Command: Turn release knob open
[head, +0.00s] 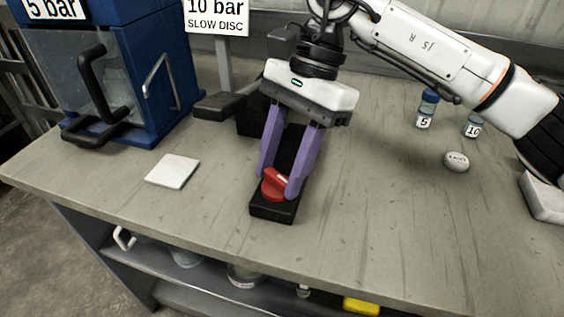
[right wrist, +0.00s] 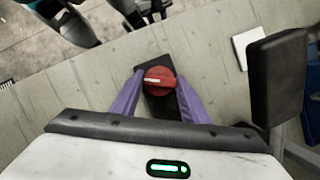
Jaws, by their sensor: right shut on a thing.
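The red release knob (head: 274,183) sits on a black base block (head: 272,211) on the bench. It also shows in the right wrist view (right wrist: 160,79), with a pale line on its top. My right gripper (head: 279,180) comes down from above, its two purple fingers on either side of the knob and closed on it. In the right wrist view the fingers (right wrist: 158,95) flank the knob. In that view the pale line runs roughly left to right. My left gripper is not in view.
A blue press with a clear front (head: 75,75) and black handle stands at the left. A white square plate (head: 172,170) lies left of the knob. Small labelled bottles (head: 427,108) and a round white stone-like object (head: 456,162) lie at the right. The bench front is clear.

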